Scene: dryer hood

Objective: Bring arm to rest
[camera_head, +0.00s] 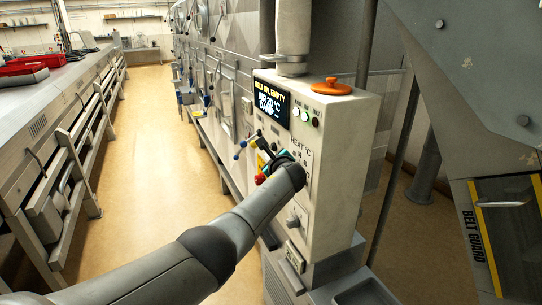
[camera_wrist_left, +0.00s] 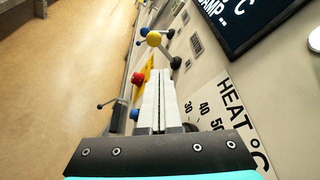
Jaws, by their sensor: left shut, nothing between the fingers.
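My left arm reaches from the lower left of the head view to the front of a pale control box (camera_head: 335,150). My left gripper (camera_wrist_left: 158,75) is shut and empty, its two pale fingers together in the wrist view. In the head view it is mostly hidden behind my wrist. In the wrist view the fingers point toward a knob with a yellow ball (camera_wrist_left: 154,39) and smaller blue and black balls. Whether they touch it I cannot tell. A "HEAT °C" scale (camera_wrist_left: 232,103) lies just right of the fingers. My right gripper is not in view.
A grey hood with a "BELT GUARD" panel (camera_head: 505,235) stands right. A long bench (camera_head: 60,95) runs along the left. The aisle floor (camera_head: 150,130) between is clear.

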